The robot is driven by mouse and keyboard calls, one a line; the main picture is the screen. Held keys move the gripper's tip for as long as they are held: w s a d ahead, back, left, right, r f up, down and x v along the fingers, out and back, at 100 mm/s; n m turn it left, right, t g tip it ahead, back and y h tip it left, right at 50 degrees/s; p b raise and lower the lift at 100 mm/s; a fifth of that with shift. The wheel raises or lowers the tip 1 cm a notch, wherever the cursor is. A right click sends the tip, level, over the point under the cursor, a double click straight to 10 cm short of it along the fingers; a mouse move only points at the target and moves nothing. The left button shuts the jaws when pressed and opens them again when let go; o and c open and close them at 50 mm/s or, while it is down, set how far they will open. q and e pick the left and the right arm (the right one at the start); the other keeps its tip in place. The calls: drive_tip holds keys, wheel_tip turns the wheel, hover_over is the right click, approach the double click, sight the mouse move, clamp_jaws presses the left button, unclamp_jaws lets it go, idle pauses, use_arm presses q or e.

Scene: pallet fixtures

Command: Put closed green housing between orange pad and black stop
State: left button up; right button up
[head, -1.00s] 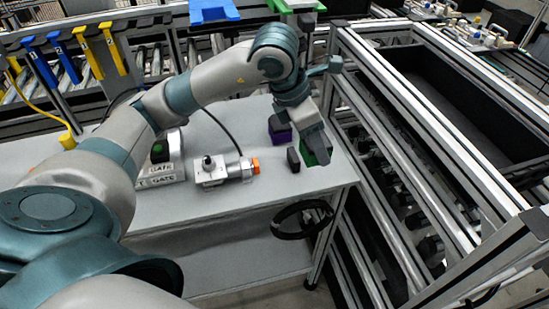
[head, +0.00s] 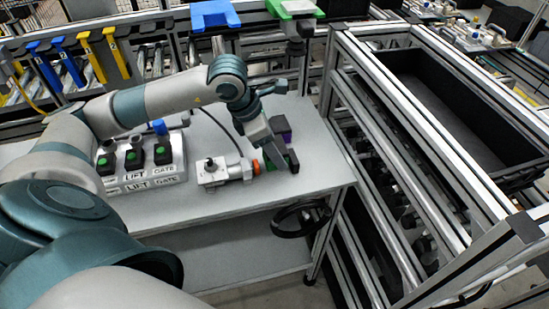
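My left gripper (head: 279,161) points down at the clamp station on the grey table, in the gap between the orange pad (head: 256,167) and the black stop (head: 293,161). The green housing (head: 269,163) shows only as a small green patch beside the fingers; they hide most of it. It appears held between pad and stop; I cannot tell whether it touches either, or the table. The pad is on the tip of a metal clamp unit (head: 212,174) to its left. My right gripper is not in view.
A purple block (head: 281,126) stands just behind the gripper. A button box (head: 145,165) with LIFT and GATE labels is on the left. A black handwheel (head: 301,218) hangs at the table's front edge. A metal frame with a black bin (head: 455,105) stands right.

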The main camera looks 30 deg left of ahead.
use_arm(q)
drive_tip(key=shift+f, duration=0.1)
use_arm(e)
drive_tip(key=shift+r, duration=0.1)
use_arm(q)
drive_tip(key=shift+f, duration=0.25)
drive_tip(key=shift+f+p, duration=0.85)
drive_tip(key=shift+f, duration=0.75)
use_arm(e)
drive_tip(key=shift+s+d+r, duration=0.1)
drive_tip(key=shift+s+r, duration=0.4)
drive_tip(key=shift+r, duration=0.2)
use_arm(q)
drive_tip(key=shift+f+b, duration=0.25)
drive_tip(key=shift+b, duration=0.05)
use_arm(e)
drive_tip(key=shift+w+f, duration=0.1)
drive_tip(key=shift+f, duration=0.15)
use_arm(q)
drive_tip(key=o, duration=1.2)
drive_tip(key=shift+r, duration=0.1)
drive_tip(key=shift+c, duration=0.2)
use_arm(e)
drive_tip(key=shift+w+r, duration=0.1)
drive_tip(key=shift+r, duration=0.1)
